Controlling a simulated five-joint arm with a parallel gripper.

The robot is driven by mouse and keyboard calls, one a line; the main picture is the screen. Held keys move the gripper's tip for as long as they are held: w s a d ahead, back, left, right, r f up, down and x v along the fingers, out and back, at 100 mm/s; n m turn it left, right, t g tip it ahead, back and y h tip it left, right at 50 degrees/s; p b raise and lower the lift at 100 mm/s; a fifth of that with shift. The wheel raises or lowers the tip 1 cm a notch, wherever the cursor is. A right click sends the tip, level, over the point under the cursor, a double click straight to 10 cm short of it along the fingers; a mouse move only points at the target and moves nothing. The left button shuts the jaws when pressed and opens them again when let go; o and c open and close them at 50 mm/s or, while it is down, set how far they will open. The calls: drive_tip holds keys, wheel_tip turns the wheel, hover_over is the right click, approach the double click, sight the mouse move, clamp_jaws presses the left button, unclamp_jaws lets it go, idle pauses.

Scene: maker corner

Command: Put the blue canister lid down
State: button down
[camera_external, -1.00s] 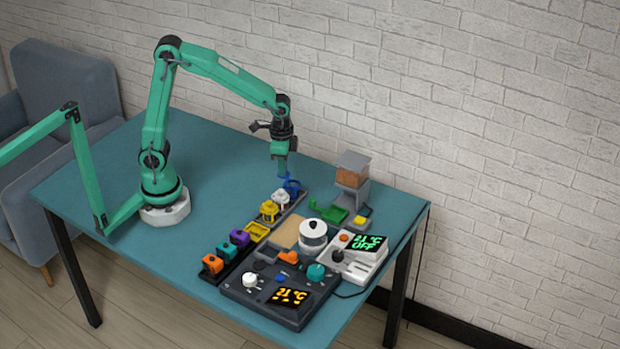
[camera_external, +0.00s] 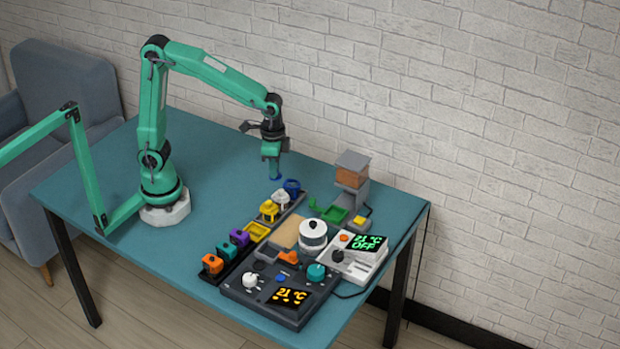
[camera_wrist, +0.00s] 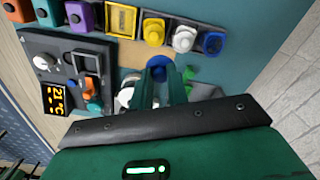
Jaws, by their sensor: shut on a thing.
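My gripper (camera_external: 271,168) is shut on the blue canister lid (camera_external: 275,177), which shows as a small blue piece under the fingertips. In the wrist view the round blue lid (camera_wrist: 158,64) sits at the ends of my fingers (camera_wrist: 160,85), which hide part of it. The blue canister (camera_external: 292,187) stands at the far end of the row and looks open on top. It also shows in the wrist view (camera_wrist: 212,42). The lid is left of the canister in the external view and apart from it; its exact height above the table is hard to tell.
White (camera_external: 281,199) and yellow (camera_external: 269,211) canisters stand beside the blue one in the dark rack. The teal table (camera_external: 225,180) is bare left of the rack.

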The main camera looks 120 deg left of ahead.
drive_tip(key=w+d+f+m, duration=0.1)
drive_tip(key=d+f, duration=0.1)
drive_tip(key=d, duration=0.7)
drive_tip(key=w+d+f+m, duration=0.1)
drive_tip(key=d+f, duration=0.2)
drive_tip(key=d, duration=0.6)
drive_tip(key=shift+w+f, duration=0.15)
hover_over(280, 242)
wheel_tip(280, 242, down, 7)
drive_tip(key=shift+a, duration=0.1)
drive_tip(key=shift+f, duration=2)
drive_tip(key=shift+f, duration=0.15)
